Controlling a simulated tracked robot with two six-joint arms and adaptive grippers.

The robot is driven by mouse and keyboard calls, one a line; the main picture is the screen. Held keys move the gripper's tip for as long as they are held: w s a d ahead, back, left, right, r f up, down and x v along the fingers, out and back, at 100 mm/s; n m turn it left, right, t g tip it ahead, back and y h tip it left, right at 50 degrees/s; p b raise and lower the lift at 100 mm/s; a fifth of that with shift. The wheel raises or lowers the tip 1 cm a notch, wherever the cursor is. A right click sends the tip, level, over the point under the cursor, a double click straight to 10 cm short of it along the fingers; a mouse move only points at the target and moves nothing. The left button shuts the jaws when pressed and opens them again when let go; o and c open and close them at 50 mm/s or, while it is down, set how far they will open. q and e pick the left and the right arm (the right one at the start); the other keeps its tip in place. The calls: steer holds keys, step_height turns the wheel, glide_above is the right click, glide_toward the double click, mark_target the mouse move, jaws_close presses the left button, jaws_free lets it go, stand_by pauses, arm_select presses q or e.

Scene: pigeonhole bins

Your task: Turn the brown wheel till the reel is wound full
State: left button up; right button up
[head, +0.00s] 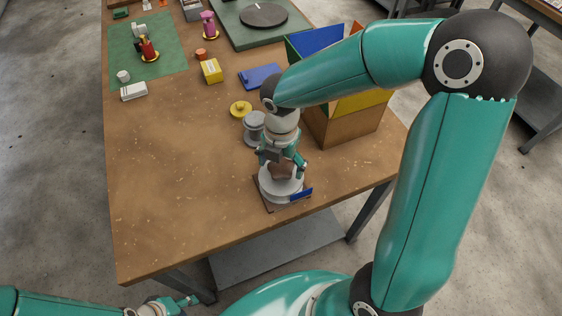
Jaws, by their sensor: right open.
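The brown wheel (283,172) is a small brown knob-like part at the near right of the table, partly hidden by my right gripper. It sits above a round pale grey body (270,192) on a dark base with a blue piece (301,195) at its front right. My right gripper (282,167) points down over the brown wheel with its fingers open on either side; I cannot tell whether they touch it. How full the reel is cannot be made out. My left gripper (188,301) is low at the bottom left, off the table's near edge; its finger opening is unclear.
A grey cylinder (254,126) and a yellow round piece (241,108) stand just behind. A brown bin (340,127) with coloured walls is close on the right, beneath my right arm. A blue flat block (260,77) and yellow box (211,71) lie farther back. The left tabletop (165,190) is clear.

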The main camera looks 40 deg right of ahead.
steer(key=c, duration=1.2)
